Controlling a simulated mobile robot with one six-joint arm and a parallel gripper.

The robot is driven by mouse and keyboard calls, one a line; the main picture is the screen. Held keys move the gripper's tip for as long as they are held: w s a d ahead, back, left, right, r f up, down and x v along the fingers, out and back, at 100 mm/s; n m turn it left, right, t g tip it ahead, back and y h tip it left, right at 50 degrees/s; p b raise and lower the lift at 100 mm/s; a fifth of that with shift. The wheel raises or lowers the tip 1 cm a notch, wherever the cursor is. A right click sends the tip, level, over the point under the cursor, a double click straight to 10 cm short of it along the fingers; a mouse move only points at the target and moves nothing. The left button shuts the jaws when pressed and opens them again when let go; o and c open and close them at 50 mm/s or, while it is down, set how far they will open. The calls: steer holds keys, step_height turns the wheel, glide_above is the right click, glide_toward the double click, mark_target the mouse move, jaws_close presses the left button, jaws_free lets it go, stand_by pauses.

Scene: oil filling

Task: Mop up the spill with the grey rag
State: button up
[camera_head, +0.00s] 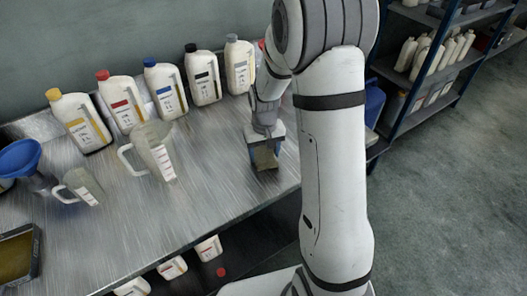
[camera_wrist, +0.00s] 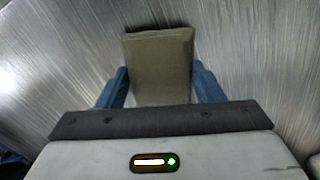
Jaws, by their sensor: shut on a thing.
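My gripper (camera_head: 265,150) is over the right part of the metal bench (camera_head: 215,190), pointing down. Its two blue fingers also show in the wrist view (camera_wrist: 160,86), one on each side of the rag. They are shut on the rag (camera_wrist: 160,58), a folded, olive-grey rectangular pad. The rag (camera_head: 265,158) is low, at or just above the bench top; I cannot tell whether it touches. No spill can be made out in either view; it may be hidden under the rag, gripper or arm.
Several jugs, such as the blue-capped one (camera_head: 166,90), line the back wall. A large measuring jug (camera_head: 152,150) and a smaller one (camera_head: 82,186) stand left of my gripper. A blue funnel (camera_head: 20,158) and a tray (camera_head: 36,262) are far left. Bench front is clear.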

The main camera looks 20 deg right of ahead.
steer(key=shift+f, duration=0.25)
